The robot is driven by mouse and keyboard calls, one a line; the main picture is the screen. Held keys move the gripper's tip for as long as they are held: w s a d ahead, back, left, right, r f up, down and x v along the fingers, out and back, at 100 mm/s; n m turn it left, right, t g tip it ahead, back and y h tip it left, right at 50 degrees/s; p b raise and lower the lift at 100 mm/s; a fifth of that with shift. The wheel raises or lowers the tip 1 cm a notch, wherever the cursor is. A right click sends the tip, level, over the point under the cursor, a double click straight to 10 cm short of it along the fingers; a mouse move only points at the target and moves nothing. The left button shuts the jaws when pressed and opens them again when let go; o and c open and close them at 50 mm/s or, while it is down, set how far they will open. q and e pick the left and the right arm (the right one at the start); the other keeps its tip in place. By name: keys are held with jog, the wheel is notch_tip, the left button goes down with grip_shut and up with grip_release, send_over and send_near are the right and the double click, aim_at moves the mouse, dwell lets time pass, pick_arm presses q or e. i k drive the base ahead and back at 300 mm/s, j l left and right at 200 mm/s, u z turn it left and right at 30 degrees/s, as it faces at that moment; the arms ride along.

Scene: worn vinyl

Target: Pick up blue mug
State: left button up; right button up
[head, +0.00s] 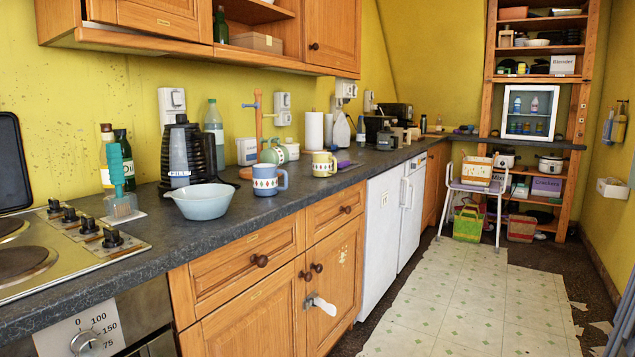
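The blue mug (265,181) stands upright on the dark grey counter (330,186), near its front edge. It is light blue with a patterned band, and its handle points right. A light blue bowl with a pour spout (199,203) stands to its left, close by. A green and white patterned pot (273,152) stands just behind the blue mug. Neither of my grippers shows in the head view.
A black coffee maker (187,152) stands behind the bowl. A wooden mug tree (258,125) rises behind the blue mug. A stove with black knobs (88,223) is at left. Wall cabinets (331,30) overhang the back of the counter. The tiled floor (470,310) at right is clear.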

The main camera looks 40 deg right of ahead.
aim_at(265, 177)
jog(key=z, duration=1.15)
